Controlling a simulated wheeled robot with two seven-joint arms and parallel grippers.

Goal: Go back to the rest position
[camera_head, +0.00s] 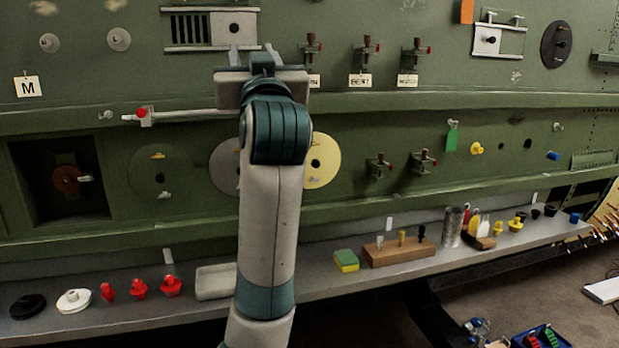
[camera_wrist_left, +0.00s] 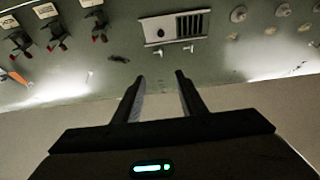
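My left arm rises through the middle of the head view, in front of the green fuselage panel (camera_head: 400,120). My left gripper (camera_head: 252,54) points at the upper panel, just below the vented grey plate (camera_head: 185,31). In the left wrist view the two dark fingers of the gripper (camera_wrist_left: 161,78) stand apart with nothing between them. The vented plate (camera_wrist_left: 174,30) shows beyond the fingertips there, with a visible gap. My right gripper is in neither view.
A grey shelf (camera_head: 325,275) runs below the panel, holding red knobs (camera_head: 139,288), a grey tray (camera_head: 215,282), a sponge (camera_head: 346,261) and a wooden block (camera_head: 385,252). Red-tipped latches (camera_head: 366,48) and a rod with a red clip (camera_head: 142,114) stick out from the panel.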

